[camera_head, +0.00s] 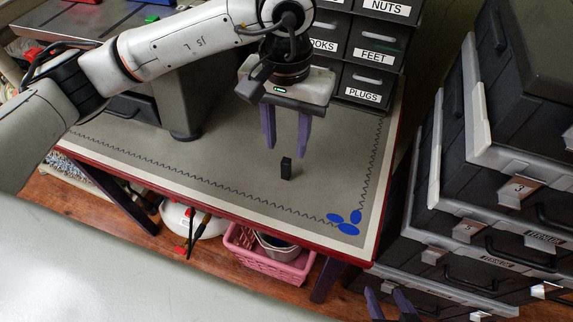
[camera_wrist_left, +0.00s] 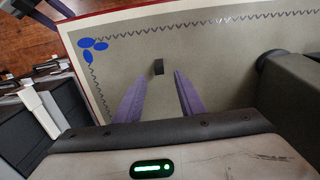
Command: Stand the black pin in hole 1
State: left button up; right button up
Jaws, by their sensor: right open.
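The black pin (camera_head: 286,168), a small dark block, stands upright on the grey mat of the table. It also shows in the left wrist view (camera_wrist_left: 158,67), just beyond the fingertips and between their lines. My left gripper (camera_head: 285,150) is open and empty, its purple fingers pointing down above and slightly behind the pin, apart from it. My right gripper (camera_head: 389,302) is at the bottom edge of the head view, open, below the table's front right corner. I cannot make out hole 1 in either view.
Labelled drawers (camera_head: 367,83) stand at the table's back. A grey machine-like block (camera_head: 185,90) is at the back left. Dark stacked cases (camera_head: 500,190) stand right of the table. A blue oval mark (camera_head: 345,220) is at the front right corner. The mat around the pin is clear.

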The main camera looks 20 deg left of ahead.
aim_at(286, 161)
pick_arm(q)
jog(key=f, duration=0.4)
jog(key=shift+s+f, duration=0.2)
jog(key=shift+f, duration=0.2)
grip_shut()
